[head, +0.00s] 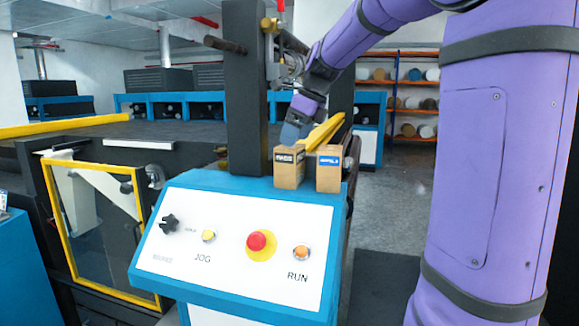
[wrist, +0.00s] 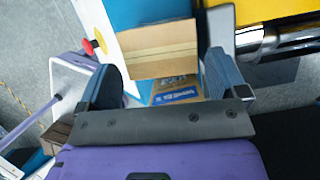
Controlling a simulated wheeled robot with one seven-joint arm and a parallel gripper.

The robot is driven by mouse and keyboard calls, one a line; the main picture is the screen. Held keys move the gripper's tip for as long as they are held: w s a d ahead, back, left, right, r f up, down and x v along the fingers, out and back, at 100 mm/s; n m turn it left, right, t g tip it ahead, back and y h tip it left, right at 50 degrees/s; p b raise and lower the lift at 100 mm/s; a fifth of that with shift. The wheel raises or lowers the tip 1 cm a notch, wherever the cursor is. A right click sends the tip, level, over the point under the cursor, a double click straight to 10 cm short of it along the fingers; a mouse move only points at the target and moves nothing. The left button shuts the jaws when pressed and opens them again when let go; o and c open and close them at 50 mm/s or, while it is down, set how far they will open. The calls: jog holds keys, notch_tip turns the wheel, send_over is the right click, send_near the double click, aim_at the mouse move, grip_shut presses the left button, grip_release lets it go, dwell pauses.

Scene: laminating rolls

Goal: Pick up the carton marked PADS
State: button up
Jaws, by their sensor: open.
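The carton marked PADS (head: 289,168) is a small brown box with a dark label, standing upright on the blue console's top ledge. A similar carton with a blue label (head: 328,170) stands just to its right. My gripper (head: 293,138) points down directly above the PADS carton. In the wrist view my gripper (wrist: 162,68) has its two blue fingers wide apart with nothing held. A plain taped carton top (wrist: 158,50) shows between and beyond the fingertips; its label is hidden there. The blue-labelled carton (wrist: 176,92) shows partly, closer to the gripper's base.
The sloped console panel (head: 235,240) carries a red stop button (head: 257,242) and other controls below the cartons. A dark post (head: 246,90) rises close to the left of my gripper. A yellow rail (head: 325,130) runs behind the cartons. The floor at right is clear.

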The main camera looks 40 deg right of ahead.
aim_at(290, 150)
jog(key=shift+x, duration=2.4)
jog(key=shift+s+d, duration=0.1)
jog(key=c, duration=0.8)
jog(key=shift+o, duration=0.2)
